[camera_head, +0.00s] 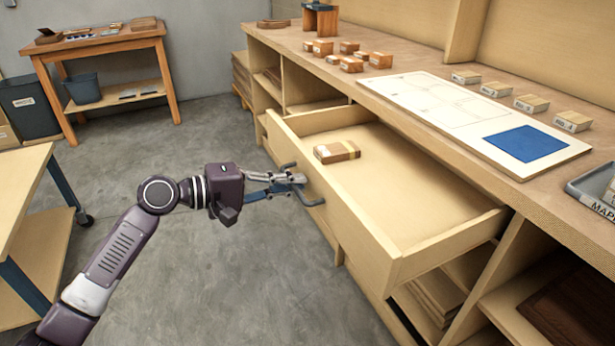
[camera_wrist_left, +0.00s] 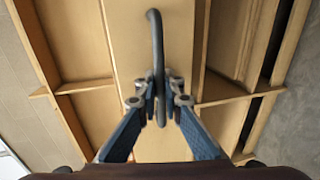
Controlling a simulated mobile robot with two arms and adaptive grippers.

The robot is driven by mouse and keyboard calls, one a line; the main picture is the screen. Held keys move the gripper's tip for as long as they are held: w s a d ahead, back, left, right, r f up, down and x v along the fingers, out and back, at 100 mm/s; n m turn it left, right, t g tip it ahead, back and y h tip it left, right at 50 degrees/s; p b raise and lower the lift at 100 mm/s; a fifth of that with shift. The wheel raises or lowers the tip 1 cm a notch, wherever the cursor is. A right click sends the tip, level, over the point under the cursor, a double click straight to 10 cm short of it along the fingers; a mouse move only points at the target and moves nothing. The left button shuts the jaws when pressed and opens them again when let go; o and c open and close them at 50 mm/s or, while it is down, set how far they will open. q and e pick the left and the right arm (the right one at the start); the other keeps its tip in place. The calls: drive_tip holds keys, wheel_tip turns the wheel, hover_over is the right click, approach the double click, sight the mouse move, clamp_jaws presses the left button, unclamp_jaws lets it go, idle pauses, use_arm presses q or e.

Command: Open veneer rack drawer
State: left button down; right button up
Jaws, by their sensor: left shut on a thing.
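The veneer rack drawer (camera_head: 420,238) stands pulled out from under the long workbench in the head view. Its inside shows, with one small labelled wood block (camera_head: 337,152) lying near its far end. My left gripper (camera_head: 293,181) comes in from the left and is shut on the drawer's dark bar handle (camera_head: 312,198). In the left wrist view the handle (camera_wrist_left: 154,45) runs between the blue fingers (camera_wrist_left: 160,103), in front of the pale drawer front (camera_wrist_left: 138,55). My right gripper is in neither view.
The workbench top (camera_head: 405,68) holds several small wood blocks, a white board (camera_head: 430,100) with a blue square, and a grey tray (camera_head: 590,190) at the right edge. Open shelves lie below. A table (camera_head: 20,185) stands at left; the grey floor (camera_head: 215,290) between is clear.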

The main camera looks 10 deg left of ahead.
use_arm(q)
drive_tip(key=shift+s+a, duration=0.4)
drive_tip(key=shift+a, duration=0.1)
drive_tip(key=c, duration=2.3)
unclamp_jaws()
drive_tip(key=shift+c, duration=0.2)
drive_tip(key=v, duration=1.2)
drive_tip(key=shift+f, duration=0.15)
